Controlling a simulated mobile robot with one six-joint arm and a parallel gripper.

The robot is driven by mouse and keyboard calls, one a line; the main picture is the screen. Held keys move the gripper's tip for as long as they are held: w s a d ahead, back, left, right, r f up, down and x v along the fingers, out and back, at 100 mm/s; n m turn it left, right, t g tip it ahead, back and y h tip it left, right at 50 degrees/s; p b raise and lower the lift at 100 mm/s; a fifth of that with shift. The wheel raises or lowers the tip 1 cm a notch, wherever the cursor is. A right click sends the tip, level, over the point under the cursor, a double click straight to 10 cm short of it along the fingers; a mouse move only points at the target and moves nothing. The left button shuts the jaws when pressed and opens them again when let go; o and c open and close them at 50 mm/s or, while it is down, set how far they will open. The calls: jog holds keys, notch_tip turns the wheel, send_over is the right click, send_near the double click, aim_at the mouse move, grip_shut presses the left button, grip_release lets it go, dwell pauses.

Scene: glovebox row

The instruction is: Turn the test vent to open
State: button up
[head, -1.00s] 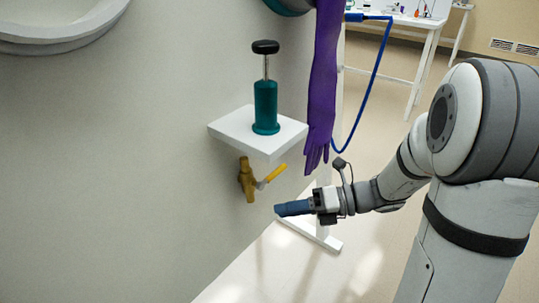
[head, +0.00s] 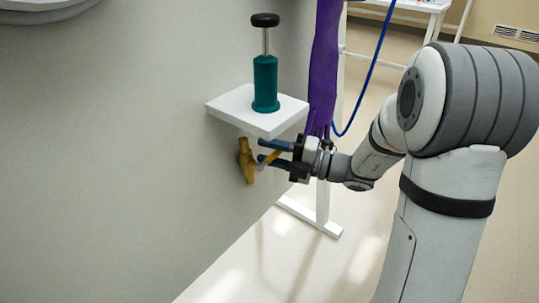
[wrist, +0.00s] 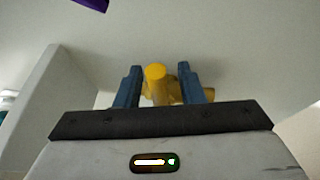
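The test vent is a brass valve (head: 246,160) on the pale wall panel, below a white shelf. Its yellow lever (head: 274,156) sticks out to the right and slopes slightly up. My gripper (head: 262,150) is at the lever, its blue fingers one above the other and pointing at the wall. In the wrist view, the fingers of my gripper (wrist: 160,76) stand apart, with the rounded end of the yellow lever (wrist: 155,72) between them. A gap shows on both sides of the lever, so the fingers do not appear closed on it. The valve body (wrist: 178,90) is partly hidden behind the right finger.
The white shelf (head: 225,106) is just above my gripper and carries a teal cylinder (head: 265,85) with a black knob. A purple glove (head: 324,65) hangs close above my wrist. A blue hose (head: 372,75) hangs behind.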

grip_shut()
dwell(0.4)
